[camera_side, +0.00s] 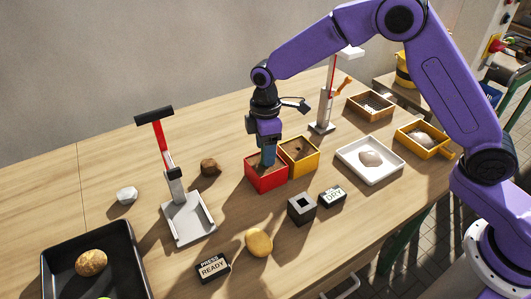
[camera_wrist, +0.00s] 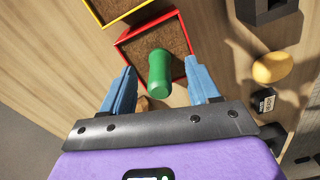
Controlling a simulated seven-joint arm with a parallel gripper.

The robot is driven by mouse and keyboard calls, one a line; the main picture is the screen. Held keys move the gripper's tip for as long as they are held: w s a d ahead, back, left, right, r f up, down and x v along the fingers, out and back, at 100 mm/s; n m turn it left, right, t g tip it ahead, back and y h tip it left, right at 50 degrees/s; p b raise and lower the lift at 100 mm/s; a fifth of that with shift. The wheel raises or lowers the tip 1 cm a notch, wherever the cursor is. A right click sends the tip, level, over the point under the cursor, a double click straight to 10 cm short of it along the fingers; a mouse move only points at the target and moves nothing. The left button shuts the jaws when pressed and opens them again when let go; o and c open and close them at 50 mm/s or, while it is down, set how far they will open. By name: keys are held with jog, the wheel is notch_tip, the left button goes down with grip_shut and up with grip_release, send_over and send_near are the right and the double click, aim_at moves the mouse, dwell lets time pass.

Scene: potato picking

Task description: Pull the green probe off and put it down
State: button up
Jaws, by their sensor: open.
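The green probe (camera_wrist: 159,72) is a thick rounded cylinder over the red-rimmed box of brown soil in the wrist view. The red box (camera_side: 266,182) stands near the middle of the table in the side view. My gripper (camera_side: 268,158) is pointed down over this box, its blue fingers low at the rim. In the wrist view its fingers are open, one on each side of the probe, with gaps between. The probe is hidden in the side view. I cannot tell how deep its lower end sits in the soil.
A yellow box (camera_side: 300,156) of soil adjoins the red one. A dark block with a square hole (camera_side: 302,208), a DRY sign (camera_side: 333,196) and a yellow potato (camera_side: 259,242) lie in front. A press stand (camera_side: 187,217) is left, a white tray (camera_side: 370,160) right.

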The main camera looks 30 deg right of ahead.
jog(key=shift+f, duration=1.15)
jog(key=shift+c, duration=0.3)
jog(key=c, duration=1.1)
jog(key=shift+o, duration=0.2)
jog(key=shift+r, duration=0.1)
jog(key=shift+r, duration=0.1)
jog(key=shift+r, duration=3)
jog(key=shift+r, duration=0.3)
jog(key=shift+r, duration=1.35)
jog(key=shift+r, duration=0.1)
